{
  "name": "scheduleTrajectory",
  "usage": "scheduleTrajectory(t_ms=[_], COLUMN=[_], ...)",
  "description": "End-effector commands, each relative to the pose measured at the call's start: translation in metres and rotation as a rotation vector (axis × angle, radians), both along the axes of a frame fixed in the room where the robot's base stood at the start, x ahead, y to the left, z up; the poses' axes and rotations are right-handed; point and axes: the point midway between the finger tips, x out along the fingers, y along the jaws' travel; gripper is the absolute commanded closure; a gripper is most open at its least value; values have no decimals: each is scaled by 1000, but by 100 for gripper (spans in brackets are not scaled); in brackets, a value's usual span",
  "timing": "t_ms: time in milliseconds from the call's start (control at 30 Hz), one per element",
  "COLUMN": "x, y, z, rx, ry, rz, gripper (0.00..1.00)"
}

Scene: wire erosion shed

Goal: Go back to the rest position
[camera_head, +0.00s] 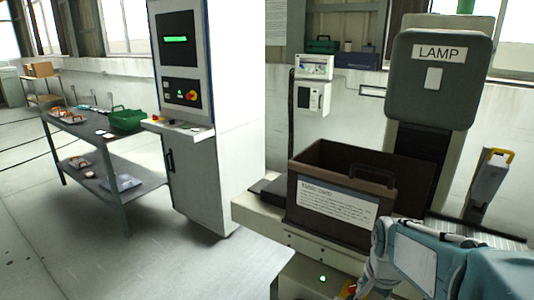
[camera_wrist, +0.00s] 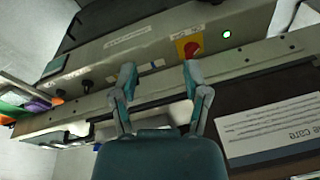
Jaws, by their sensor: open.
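My gripper (camera_wrist: 160,73) shows in the wrist view with its two fingers spread apart and nothing between them. Beyond the fingertips is a machine front panel (camera_wrist: 125,55) with a red knob on a yellow plate (camera_wrist: 189,46) and a lit green-white lamp (camera_wrist: 227,34). In the camera_head view my teal arm enters at the lower right. My gripper there is partly cut off by the bottom edge, in front of the machine bed and below the dark brown box (camera_head: 340,165). The box has a white printed label.
The machine column with a LAMP sign (camera_head: 439,53) stands behind the box. A control cabinet (camera_head: 190,120) stands left of it. The floor (camera_head: 60,240) at lower left is clear.

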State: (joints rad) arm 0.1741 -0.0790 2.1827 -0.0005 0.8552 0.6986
Motion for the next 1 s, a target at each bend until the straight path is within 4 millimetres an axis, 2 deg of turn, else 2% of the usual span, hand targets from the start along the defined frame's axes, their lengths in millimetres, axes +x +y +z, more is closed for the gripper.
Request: scheduleTrajectory(t_ms=[33,100,300,500,600,733,1000], x=[-11,-25,-68,-110,-126,-135,-136], y=[8,17,39,56,61,64,65], z=[13,25,52,66,69,69,69], rx=[-14,-37,-110,-195,-230,-255,-259], ry=[-29,-60,-149,-230,-259,-277,-278], rz=[63,159,423,673,765,826,837], gripper=[40,40,40,40,40,40,40])
